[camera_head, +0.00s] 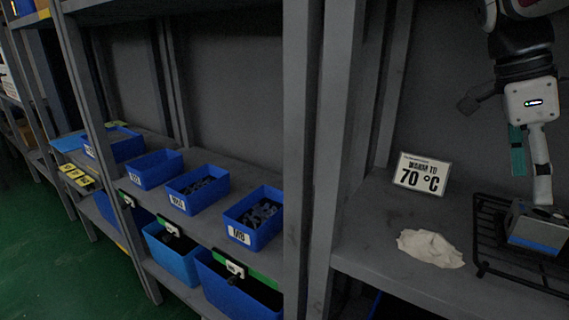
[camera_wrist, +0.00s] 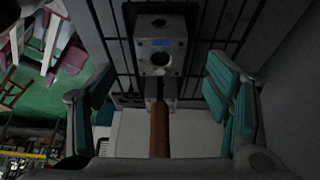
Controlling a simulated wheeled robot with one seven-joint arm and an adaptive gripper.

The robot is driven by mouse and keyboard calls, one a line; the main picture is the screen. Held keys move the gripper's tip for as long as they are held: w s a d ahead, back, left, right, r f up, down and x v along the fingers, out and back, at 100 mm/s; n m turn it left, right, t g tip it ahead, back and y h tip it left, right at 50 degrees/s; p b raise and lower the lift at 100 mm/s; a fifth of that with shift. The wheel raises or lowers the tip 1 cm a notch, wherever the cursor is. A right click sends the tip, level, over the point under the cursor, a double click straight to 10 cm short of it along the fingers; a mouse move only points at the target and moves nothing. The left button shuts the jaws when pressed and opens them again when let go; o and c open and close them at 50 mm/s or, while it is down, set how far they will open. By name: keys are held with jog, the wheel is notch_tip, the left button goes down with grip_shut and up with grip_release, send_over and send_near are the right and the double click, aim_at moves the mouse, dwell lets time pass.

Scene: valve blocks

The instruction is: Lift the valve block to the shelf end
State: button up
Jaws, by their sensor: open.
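The valve block (camera_head: 537,228) is a grey metal block with a blue lower band. It sits on a black wire rack (camera_head: 481,236) at the right of the head view. The wrist view shows a block (camera_wrist: 162,45) with a round dark bore and a small blue mark, beyond my fingertips. My gripper (camera_head: 530,165) hangs above the block in the head view, pointing down. In the wrist view my gripper (camera_wrist: 163,90) is open, its teal-padded fingers wide apart. A brown rod-like piece (camera_wrist: 160,130) lies between them in the picture; whether it touches anything is unclear.
A sign reading 70 °C (camera_head: 421,174) stands on the grey shelf (camera_head: 365,230), with a crumpled pale cloth (camera_head: 430,248) in front. A grey post (camera_head: 318,150) separates this bay from shelves of blue bins (camera_head: 254,218). Bare shelf lies left of the cloth.

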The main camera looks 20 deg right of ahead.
aim_at(540, 215)
jog(key=b+x, duration=0.3)
jog(key=x, duration=0.4)
jog(key=shift+d+r, duration=0.1)
jog(key=c, duration=1.6)
